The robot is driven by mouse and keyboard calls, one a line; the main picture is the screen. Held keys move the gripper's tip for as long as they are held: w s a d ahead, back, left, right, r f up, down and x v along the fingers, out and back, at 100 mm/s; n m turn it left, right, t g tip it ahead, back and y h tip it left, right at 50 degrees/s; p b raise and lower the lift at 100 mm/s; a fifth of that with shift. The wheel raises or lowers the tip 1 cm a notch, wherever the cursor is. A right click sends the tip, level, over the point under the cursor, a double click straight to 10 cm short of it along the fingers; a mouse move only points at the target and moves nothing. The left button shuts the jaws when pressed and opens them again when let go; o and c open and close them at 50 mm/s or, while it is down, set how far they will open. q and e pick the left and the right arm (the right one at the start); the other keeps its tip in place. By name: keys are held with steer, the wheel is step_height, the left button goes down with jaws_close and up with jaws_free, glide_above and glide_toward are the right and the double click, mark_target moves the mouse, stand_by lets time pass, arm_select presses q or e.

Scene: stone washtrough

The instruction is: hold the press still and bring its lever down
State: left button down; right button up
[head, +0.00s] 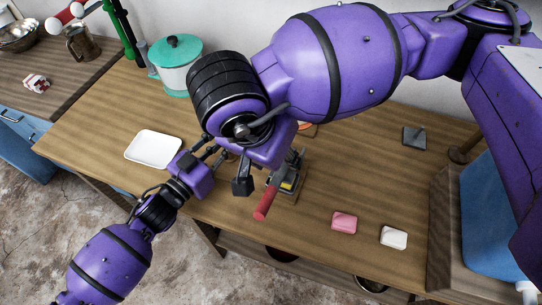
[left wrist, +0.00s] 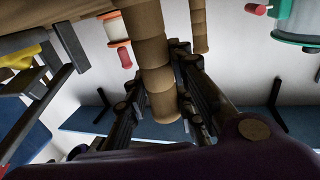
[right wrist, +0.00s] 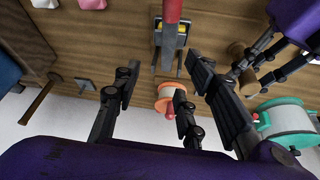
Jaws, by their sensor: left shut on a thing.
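The press (head: 287,184) stands near the table's front edge, with a dark grey body and a yellow part. Its red lever (head: 266,203) sticks out toward the front; the lever also shows in the right wrist view (right wrist: 172,12). My right gripper (head: 270,174) is over the press, its fingers apart and empty, with the press beyond them in the right wrist view (right wrist: 163,65). My left gripper (head: 216,150) is left of the press, shut on a ringed brown post (left wrist: 155,60). My right arm hides part of the press.
A white tray (head: 153,149) lies left of my left gripper. A pink block (head: 344,222) and a white block (head: 394,237) lie right of the press. A teal-lidded pot (head: 175,65) stands at the back. A spool-like thing (right wrist: 172,92) stands behind the press.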

mark_target(266, 198)
arm_select(q)
steer(key=shift+a, duration=0.15)
arm_select(e)
step_height(266, 198, up, 7)
stand_by(0.4)
stand_by(1.1)
steer(key=shift+s+f, duration=0.25)
steer(key=c, duration=0.4)
steer(key=s+f+g+y, duration=0.1)
steer(key=s+a+f+n+g+y, duration=0.1)
steer(key=s, duration=0.1)
steer(key=s+a+f+g+y, duration=0.1)
steer(key=s, duration=0.1)
steer(key=shift+a+n, duration=0.15)
steer(key=shift+n, duration=0.15)
jaws_close()
steer(key=shift+a+f, duration=0.1)
steer(key=shift+f, duration=4.1)
steer(key=shift+f, duration=0.1)
